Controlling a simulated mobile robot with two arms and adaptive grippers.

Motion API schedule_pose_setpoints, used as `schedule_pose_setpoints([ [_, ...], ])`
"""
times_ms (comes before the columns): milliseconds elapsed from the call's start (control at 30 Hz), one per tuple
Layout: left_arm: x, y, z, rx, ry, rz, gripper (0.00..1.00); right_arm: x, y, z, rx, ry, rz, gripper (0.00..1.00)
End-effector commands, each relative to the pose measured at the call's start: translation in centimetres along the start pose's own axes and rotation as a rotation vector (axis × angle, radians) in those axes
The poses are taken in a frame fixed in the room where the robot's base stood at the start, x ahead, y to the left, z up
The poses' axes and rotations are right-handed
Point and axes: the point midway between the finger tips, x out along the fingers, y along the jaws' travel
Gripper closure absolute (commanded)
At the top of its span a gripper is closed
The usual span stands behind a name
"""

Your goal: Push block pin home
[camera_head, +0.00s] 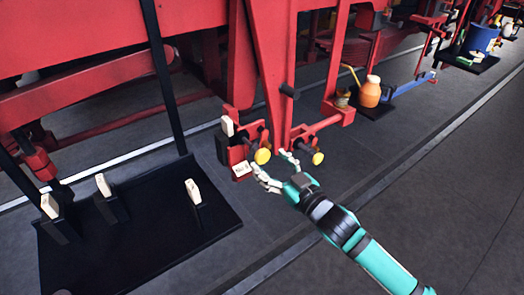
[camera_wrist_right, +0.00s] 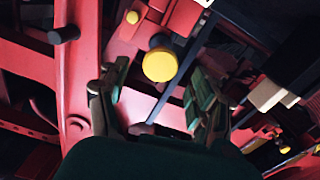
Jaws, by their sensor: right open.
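A pin with a round yellow end (camera_head: 262,156) sticks out of a red bracket (camera_head: 240,153) low on the red frame. A second yellow-ended pin (camera_head: 317,158) sits on another red bracket to its right. My right gripper (camera_head: 271,161) is open, its two fingers pointing at the first pin. In the right wrist view, a yellow pin end (camera_wrist_right: 159,65) lies ahead and between the fingertips (camera_wrist_right: 155,88), with visible gaps on both sides. I cannot tell how deep either pin sits. My left gripper is not in view.
A black mat (camera_head: 130,250) with several pale-tagged black pieces lies at the left. A small white label (camera_head: 241,169) is just left of my right gripper. An orange jug (camera_head: 371,92) stands behind to the right. The dark floor (camera_head: 440,190) at the right is clear.

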Motion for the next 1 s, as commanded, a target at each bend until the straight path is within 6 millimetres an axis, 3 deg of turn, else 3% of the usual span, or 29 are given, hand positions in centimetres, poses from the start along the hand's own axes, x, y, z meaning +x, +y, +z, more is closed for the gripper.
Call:
schedule_pose_setpoints([
  [100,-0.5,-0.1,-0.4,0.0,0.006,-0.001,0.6,2.2,0.0,-0.2,-0.001,0.0,0.0,0.35],
  [300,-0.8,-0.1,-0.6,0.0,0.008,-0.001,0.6,4.1,0.0,0.0,-0.001,0.0,0.0,0.35],
  [667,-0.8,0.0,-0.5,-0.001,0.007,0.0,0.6,4.5,0.0,0.0,-0.001,0.0,0.0,0.36],
  [1000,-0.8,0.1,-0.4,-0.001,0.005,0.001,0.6,4.5,0.0,0.0,-0.001,0.0,0.0,0.81],
])
